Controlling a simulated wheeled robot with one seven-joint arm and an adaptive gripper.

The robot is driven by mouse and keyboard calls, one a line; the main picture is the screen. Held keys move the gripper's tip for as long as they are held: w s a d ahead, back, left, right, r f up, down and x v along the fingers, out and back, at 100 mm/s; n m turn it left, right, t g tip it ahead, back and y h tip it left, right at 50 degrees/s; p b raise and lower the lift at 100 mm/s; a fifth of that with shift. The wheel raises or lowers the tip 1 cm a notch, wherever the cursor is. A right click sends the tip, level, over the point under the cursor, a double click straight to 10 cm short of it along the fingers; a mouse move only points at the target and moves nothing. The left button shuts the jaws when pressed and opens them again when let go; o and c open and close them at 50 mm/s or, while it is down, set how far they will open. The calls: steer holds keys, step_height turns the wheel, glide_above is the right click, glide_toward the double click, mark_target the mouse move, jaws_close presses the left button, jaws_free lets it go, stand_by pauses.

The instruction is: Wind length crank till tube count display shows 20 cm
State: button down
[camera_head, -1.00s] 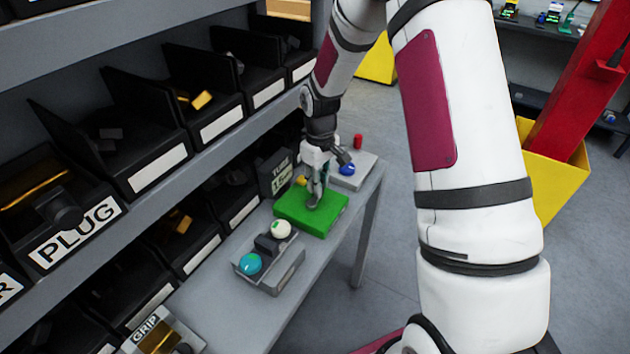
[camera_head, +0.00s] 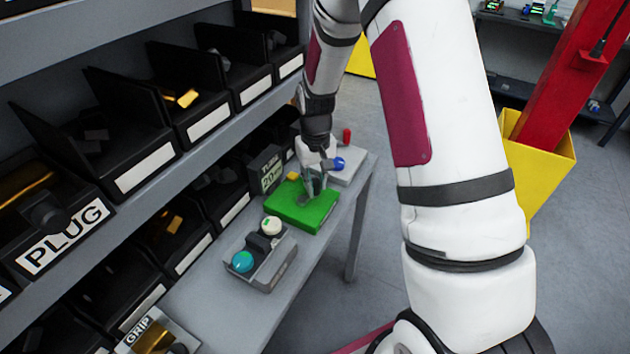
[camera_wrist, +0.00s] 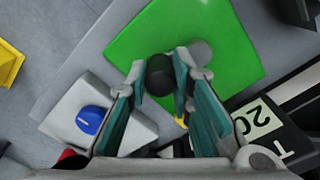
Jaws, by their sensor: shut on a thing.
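The green crank plate (camera_head: 318,212) sits on the grey bench; it also shows in the wrist view (camera_wrist: 150,35). My gripper (camera_head: 312,190) reaches down over it. In the wrist view my gripper (camera_wrist: 160,68) has its two teal fingers on either side of the black crank knob (camera_wrist: 160,76) and is shut on it. A grey round part (camera_wrist: 201,52) lies beside the right finger, on the green plate. The tube count display (camera_head: 271,177) stands behind the plate and reads 20; the same 20 shows sideways on the display (camera_wrist: 258,121) in the wrist view. The crank arm is mostly hidden.
A pale box with a blue knob (camera_wrist: 90,119) stands beside the plate. A grey box with a teal ball (camera_head: 242,261) and a white ball (camera_head: 271,225) stands nearer me. Black bins (camera_head: 133,130) line the shelf at left.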

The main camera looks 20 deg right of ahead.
mark_target(316, 181)
stand_by(0.3)
steer(key=c, duration=1.4)
jaws_free()
steer(key=shift+r, duration=0.1)
step_height(316, 181, up, 12)
steer(key=shift+f, duration=0.1)
